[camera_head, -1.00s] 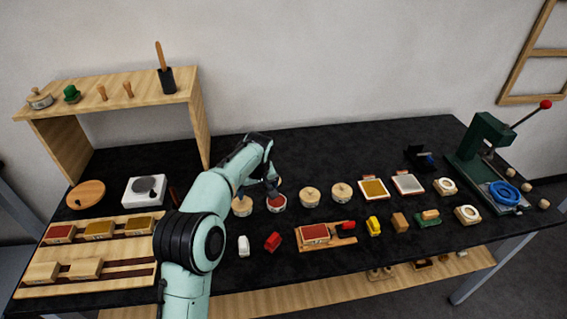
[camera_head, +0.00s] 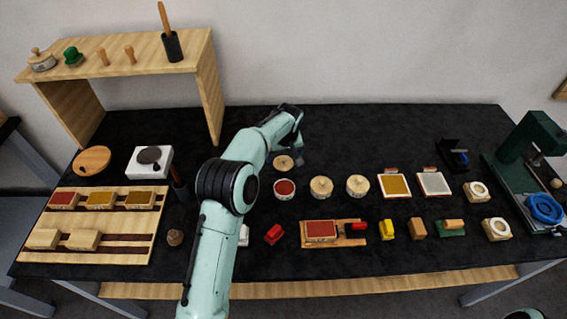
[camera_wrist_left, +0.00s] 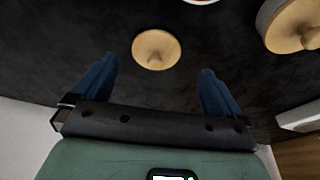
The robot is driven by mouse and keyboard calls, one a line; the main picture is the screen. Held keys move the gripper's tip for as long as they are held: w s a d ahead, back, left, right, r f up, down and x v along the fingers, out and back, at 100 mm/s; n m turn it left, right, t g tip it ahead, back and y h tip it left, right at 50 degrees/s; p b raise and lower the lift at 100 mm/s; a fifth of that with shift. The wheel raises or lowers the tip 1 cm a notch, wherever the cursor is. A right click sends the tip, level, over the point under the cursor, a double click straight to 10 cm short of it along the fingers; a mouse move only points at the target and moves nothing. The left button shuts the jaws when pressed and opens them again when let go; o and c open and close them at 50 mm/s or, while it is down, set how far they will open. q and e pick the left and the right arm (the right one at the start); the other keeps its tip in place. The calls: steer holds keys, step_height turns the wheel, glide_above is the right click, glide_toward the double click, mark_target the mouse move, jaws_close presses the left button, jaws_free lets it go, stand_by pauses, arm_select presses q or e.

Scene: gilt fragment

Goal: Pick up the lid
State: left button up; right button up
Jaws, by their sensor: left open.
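A small round wooden lid (camera_head: 284,163) with a knob lies on the black tabletop, behind an open jar with red contents (camera_head: 285,188). In the left wrist view the lid (camera_wrist_left: 156,49) sits just beyond the fingertips, roughly centred between them. My left gripper (camera_head: 299,157) is close to the lid, at its right in the head view. In the wrist view its two blue fingers (camera_wrist_left: 157,78) are spread apart with nothing between them. My right gripper is out of view.
Two lidded wooden jars (camera_head: 321,187) (camera_head: 357,186) stand right of the red jar; one lidded jar (camera_wrist_left: 292,26) shows close in the wrist view. Stamp pads, blocks and a green press (camera_head: 525,150) lie farther right. A wooden shelf (camera_head: 125,56) stands left.

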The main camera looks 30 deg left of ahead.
mark_target(284, 159)
arm_select(q)
steer(key=x, duration=0.3)
steer(key=w+p+x, duration=0.1)
steer(key=x, duration=0.1)
steer(key=shift+w+a+f, duration=0.1)
steer(key=shift+w+f, duration=0.05)
steer(key=shift+f, duration=0.1)
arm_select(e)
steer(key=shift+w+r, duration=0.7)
arm_select(q)
steer(key=shift+r, duration=0.1)
steer(key=c, duration=1)
